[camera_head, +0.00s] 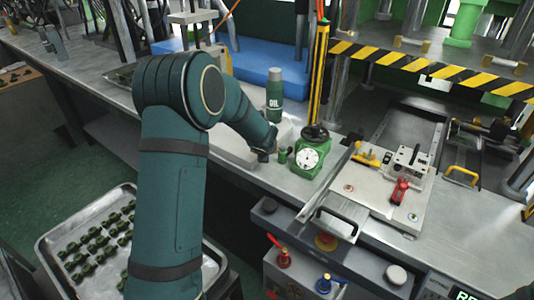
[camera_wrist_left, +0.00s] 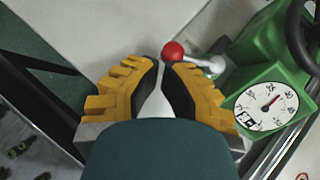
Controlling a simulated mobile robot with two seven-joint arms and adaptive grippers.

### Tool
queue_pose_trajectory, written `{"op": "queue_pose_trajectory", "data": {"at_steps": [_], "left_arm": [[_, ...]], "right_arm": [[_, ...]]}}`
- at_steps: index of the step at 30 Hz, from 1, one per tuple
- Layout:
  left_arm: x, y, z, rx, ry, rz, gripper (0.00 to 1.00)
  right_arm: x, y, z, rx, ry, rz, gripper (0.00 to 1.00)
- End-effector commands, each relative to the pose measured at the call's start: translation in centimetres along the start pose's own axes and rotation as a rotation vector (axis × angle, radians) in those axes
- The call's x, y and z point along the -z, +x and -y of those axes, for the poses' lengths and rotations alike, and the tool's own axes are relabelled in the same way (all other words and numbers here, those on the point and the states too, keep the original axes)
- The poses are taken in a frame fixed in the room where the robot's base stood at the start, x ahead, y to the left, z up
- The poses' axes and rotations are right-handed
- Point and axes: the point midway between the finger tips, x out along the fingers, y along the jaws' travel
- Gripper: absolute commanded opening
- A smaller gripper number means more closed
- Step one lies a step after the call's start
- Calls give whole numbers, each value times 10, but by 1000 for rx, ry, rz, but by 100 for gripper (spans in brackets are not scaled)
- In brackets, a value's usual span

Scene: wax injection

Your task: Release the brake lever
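In the left wrist view a small lever with a red ball knob (camera_wrist_left: 174,50) and a pale metal arm (camera_wrist_left: 203,62) sits beside a green machine with a round dial (camera_wrist_left: 266,107). The same green dial machine (camera_head: 309,158) stands on the bench in the head view, where I cannot make out the lever. My left gripper (camera_head: 265,155) is low beside the machine's left side. In the wrist view its yellow-backed fingers (camera_wrist_left: 160,64) nearly meet at the tips, with nothing seen between them. The knob lies just past the right fingertip; contact cannot be told. My right gripper is out of view.
A grey-green oil bottle (camera_head: 274,95) stands behind my left gripper. A metal mould plate with a red clamp handle (camera_head: 400,191) is right of the machine, under a striped press (camera_head: 430,68). A tray of green parts (camera_head: 60,228) is at lower left. Red (camera_head: 283,257) and blue (camera_head: 325,283) handles sit below the bench.

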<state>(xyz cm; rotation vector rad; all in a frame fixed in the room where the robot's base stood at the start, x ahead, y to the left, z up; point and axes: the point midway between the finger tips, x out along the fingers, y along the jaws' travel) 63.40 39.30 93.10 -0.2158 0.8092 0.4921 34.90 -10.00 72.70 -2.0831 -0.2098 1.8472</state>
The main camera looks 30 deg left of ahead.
Motion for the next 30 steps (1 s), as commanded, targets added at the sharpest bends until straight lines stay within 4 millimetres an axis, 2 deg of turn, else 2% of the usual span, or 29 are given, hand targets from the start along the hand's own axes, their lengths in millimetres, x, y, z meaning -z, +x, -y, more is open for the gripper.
{"op": "queue_pose_trajectory", "data": {"at_steps": [3,15,30], "left_arm": [[-4,4,-2,40,43,0,0],[-14,12,-5,35,40,0,0],[-15,14,-6,35,38,0,0]], "right_arm": [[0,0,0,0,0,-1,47],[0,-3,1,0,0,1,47],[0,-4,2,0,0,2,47]]}}
